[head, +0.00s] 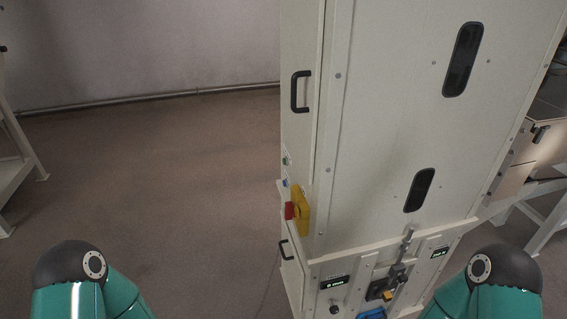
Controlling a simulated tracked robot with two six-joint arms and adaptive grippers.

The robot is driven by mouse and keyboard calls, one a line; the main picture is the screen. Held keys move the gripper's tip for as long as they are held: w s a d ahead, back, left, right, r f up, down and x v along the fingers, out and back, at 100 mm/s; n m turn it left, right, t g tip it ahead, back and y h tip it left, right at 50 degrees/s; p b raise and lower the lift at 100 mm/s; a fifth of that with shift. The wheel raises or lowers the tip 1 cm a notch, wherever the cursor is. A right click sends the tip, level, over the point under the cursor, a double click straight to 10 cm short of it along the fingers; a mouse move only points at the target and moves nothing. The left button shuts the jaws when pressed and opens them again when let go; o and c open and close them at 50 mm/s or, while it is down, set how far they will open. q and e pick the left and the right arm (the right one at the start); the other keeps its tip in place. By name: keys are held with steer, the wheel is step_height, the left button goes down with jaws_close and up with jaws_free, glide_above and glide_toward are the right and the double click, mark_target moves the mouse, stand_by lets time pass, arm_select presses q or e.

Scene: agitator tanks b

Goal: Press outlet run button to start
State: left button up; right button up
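A tall pale cabinet (390,150) stands right of centre. On its narrow left side are a small green button (286,160), a small blue button (286,183) and a red knob (290,210) by a yellow housing (301,209). Labels are too small to read, so I cannot tell which control is the outlet run button. Both grippers are out of view; only parts of my teal arms show at the bottom corners, apart from the controls.
The cabinet's lower front carries a lever (408,240), a dark latch with yellow (381,289), a second display (439,252) and a blue part (371,314). A pale frame (20,160) stands at far left. The brown floor (150,170) between is clear.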

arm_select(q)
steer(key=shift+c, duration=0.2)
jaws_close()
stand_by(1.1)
